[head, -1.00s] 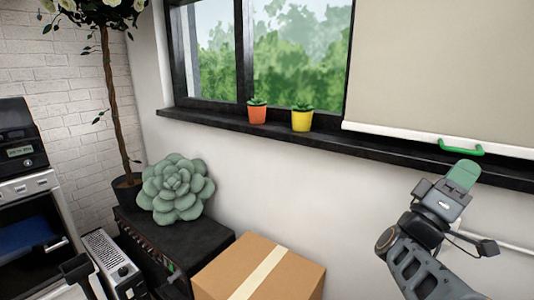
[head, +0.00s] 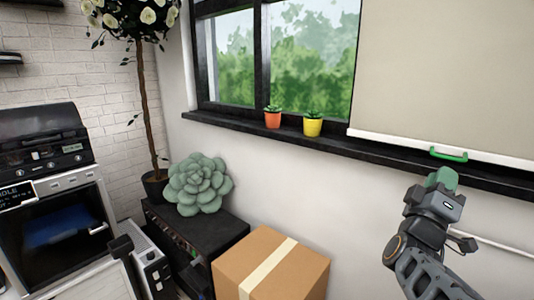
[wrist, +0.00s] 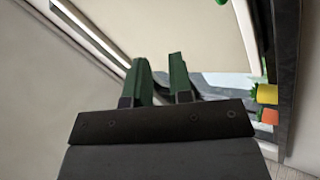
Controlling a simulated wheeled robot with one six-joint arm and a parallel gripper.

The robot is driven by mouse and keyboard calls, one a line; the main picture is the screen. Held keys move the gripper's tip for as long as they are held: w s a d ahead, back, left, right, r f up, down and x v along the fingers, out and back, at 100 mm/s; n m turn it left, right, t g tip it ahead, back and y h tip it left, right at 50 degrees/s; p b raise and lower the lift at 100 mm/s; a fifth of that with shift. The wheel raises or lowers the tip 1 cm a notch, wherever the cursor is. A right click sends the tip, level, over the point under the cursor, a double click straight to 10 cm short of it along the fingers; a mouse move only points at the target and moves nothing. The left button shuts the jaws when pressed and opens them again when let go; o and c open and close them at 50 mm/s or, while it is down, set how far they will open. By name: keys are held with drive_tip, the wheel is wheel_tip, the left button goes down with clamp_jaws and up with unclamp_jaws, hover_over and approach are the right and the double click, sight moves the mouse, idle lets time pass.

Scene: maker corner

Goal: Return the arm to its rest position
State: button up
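My gripper (head: 443,178), with green fingers, is raised at the right of the head view, in front of the white wall and below the blind's green handle (head: 448,155). In the wrist view my gripper (wrist: 160,62) shows two green fingers with a gap between them. Nothing is held in that gap. I cannot tell how far the fingertips are from the blind (head: 445,75).
A black window sill (head: 230,125) holds an orange pot (head: 272,120) and a yellow pot (head: 312,127). A cardboard box (head: 250,262) stands below, beside a black cabinet (head: 215,238) bearing a large succulent (head: 198,184). A machine (head: 55,225) and a potted tree (head: 146,110) are at left.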

drive_tip(key=w+a+f+n+g+y+p, duration=0.15)
drive_tip(key=w+a+y+p, duration=0.35)
drive_tip(key=a+y+p, duration=0.65)
drive_tip(key=s+a+f+m+g+y+p, duration=0.2)
drive_tip(key=s+a+g+y+p, duration=0.1)
drive_tip(key=s+g, duration=0.3)
drive_tip(key=s+a+f+m+g+y+p, duration=0.2)
drive_tip(key=s+a+f+g+y+p, duration=0.1)
drive_tip(key=s, duration=0.6)
drive_tip(key=shift+a+f+g+p, duration=0.25)
drive_tip(key=shift+a+g+p, duration=0.6)
drive_tip(key=shift+a+g, duration=0.45)
drive_tip(key=shift+w+d+y, duration=0.1)
drive_tip(key=shift+y, duration=0.15)
